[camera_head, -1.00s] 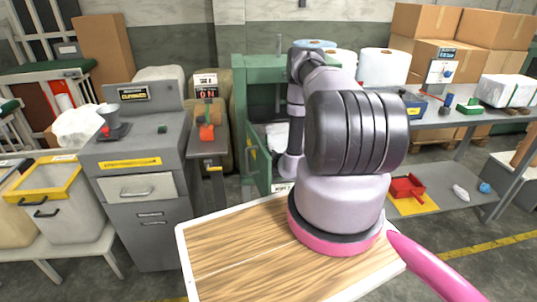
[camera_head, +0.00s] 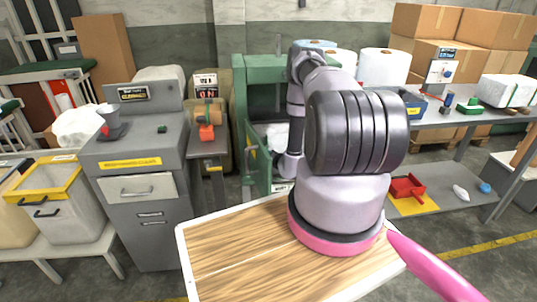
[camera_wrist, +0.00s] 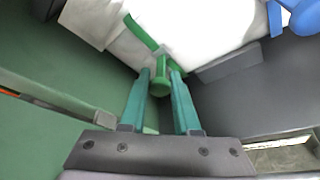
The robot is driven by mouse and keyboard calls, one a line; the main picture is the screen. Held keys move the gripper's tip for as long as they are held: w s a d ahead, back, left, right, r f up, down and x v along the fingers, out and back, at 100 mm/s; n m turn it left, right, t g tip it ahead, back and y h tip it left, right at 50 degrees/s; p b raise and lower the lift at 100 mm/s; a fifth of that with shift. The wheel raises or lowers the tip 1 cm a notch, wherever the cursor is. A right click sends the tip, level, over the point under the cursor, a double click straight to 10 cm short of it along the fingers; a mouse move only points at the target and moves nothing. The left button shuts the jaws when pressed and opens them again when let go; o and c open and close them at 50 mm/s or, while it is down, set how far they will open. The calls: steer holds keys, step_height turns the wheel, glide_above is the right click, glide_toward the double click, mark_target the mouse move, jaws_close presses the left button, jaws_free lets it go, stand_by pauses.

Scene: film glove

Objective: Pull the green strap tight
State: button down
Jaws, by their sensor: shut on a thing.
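In the wrist view, the green strap (camera_wrist: 141,33) runs over a bulky white bundle (camera_wrist: 195,28). A green tab with a round end (camera_wrist: 160,84), seemingly the strap's pull end, sits between the teal fingers of my gripper (camera_wrist: 161,72). My gripper is shut on it, close to the bundle. In the head view, my arm reaches into the green-framed machine (camera_head: 256,165), where part of a white thing (camera_head: 277,134) shows. My fingers and the strap are hidden there.
Green panel (camera_wrist: 45,135) and dark grey surfaces (camera_wrist: 255,95) flank the gripper closely. A blue thing (camera_wrist: 306,16) is at the upper right. A grey cabinet (camera_head: 150,225) stands left of the machine and a grey bench (camera_head: 450,118) right of it.

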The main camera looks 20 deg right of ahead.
steer(key=s, duration=0.2)
steer(key=s+a, duration=0.1)
steer(key=s, duration=0.2)
steer(key=shift+s+a, duration=0.15)
steer(key=shift+a, duration=0.05)
steer(key=c, duration=0.6)
jaws_free()
steer(key=v, duration=1)
steer(key=shift+s, duration=0.4)
